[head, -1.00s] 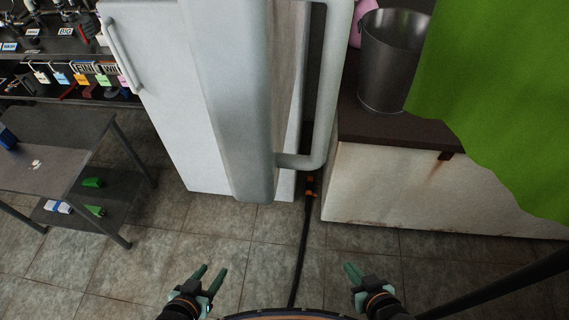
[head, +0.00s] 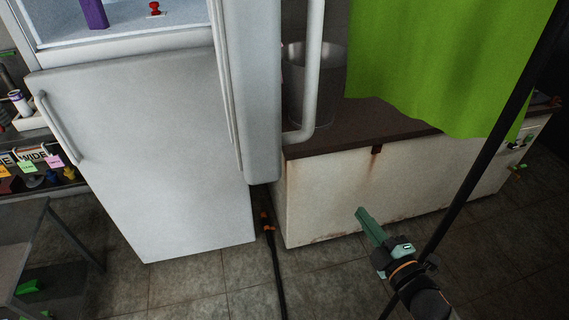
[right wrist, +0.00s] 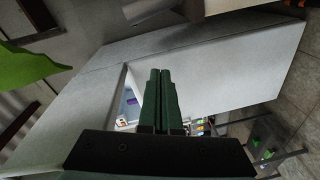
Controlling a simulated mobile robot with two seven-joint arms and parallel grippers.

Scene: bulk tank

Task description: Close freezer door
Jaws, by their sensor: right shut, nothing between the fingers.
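The white freezer (head: 150,165) stands at the left in the head view. Its upper compartment (head: 125,30) is open, with a purple item (head: 95,14) and a small red item (head: 154,8) inside. The upper freezer door (head: 258,90) stands open and is seen nearly edge-on, its long handle (head: 314,70) on the right side. The lower door is shut. My right gripper (head: 361,211) is shut and empty, to the right of and below the open door, apart from it. In the right wrist view its closed fingers (right wrist: 160,72) point toward the freezer. My left gripper is out of view.
A low cabinet (head: 330,190) with a dark top stands right of the freezer, bearing a metal bucket (head: 328,85). A green cloth (head: 420,60) hangs over its right part. A dark hose (head: 275,265) lies on the tiled floor. A grey table (head: 25,240) is at the left.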

